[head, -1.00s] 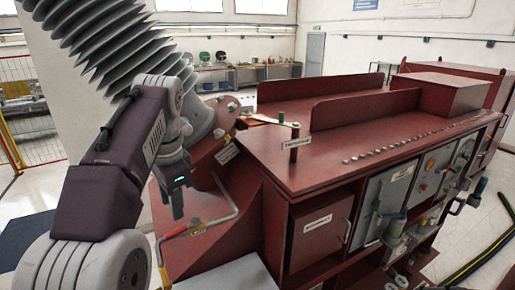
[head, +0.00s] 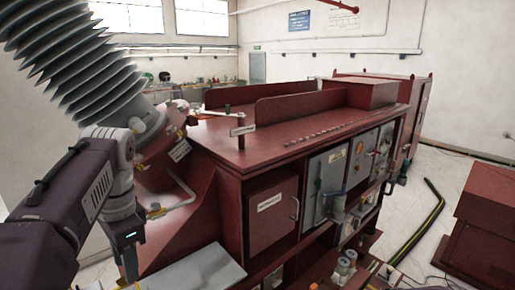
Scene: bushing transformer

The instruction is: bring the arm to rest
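My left arm (head: 48,220) comes in from the left edge, with a dark purple link and grey joints. My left gripper (head: 129,268) hangs downward at its end, in front of the sloped left side of the dark red transformer (head: 225,150). A small green light shows on the gripper. Its fingers are small and seen edge-on, so I cannot tell whether they are open or shut. Nothing visible hangs from it. My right gripper is out of view.
A grey ribbed bushing (head: 75,65) rises at the upper left, behind my arm. A red box (head: 480,225) stands at the right. The floor between it and the transformer has a black-yellow hose (head: 425,220).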

